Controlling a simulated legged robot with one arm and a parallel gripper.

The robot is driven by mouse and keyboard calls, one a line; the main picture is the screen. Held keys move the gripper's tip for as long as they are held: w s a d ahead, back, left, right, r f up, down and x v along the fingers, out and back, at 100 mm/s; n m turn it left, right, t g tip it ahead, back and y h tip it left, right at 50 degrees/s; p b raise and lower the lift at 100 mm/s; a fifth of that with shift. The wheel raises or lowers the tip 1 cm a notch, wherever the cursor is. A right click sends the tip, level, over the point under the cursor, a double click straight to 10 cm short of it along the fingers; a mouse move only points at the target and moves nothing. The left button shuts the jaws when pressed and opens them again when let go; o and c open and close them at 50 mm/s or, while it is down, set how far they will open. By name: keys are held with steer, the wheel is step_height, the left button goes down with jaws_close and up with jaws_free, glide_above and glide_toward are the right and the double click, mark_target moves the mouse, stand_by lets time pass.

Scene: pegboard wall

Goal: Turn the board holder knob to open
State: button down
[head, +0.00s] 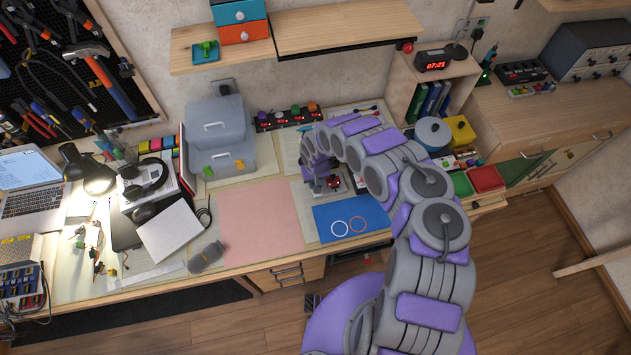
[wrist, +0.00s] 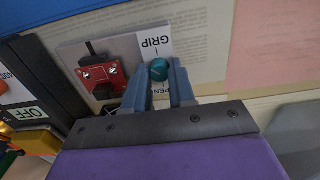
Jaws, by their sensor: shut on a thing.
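The board holder (wrist: 75,57) is a pale plate with a dark clamp and a red circuit board (wrist: 104,77) in it, seen in the wrist view. Its round teal knob (wrist: 159,69) sits by the printed words GRIP and OPEN, which appear upside down; OPEN is partly covered by a finger. My gripper (wrist: 160,74) is shut on the knob, one finger on each side. In the head view, the gripper (head: 315,172) is over the holder on the bench, and the arm and gripper hide the knob there. The red board (head: 334,183) shows beside it.
A blue mat (head: 352,218) with two rings lies in front of the holder. A pink sheet (head: 260,222) lies left of it, flat and clear. In the wrist view, a dark device with an OFF label (wrist: 30,113) stands close on the left. A shelf (head: 345,28) hangs above the bench.

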steer(key=n, duration=0.3)
steer(key=shift+a+r+n, duration=0.1)
steer(key=shift+n, duration=0.3)
steer(key=n+p, duration=0.1)
steer(key=n, duration=0.6)
steer(key=shift+w, duration=0.15)
steer(key=n+p, duration=0.1)
steer(key=n, duration=0.3)
steer(key=shift+n, duration=0.3)
steer(key=n, duration=1.1)
steer(key=shift+n, duration=0.3)
steer(key=shift+w, duration=0.1)
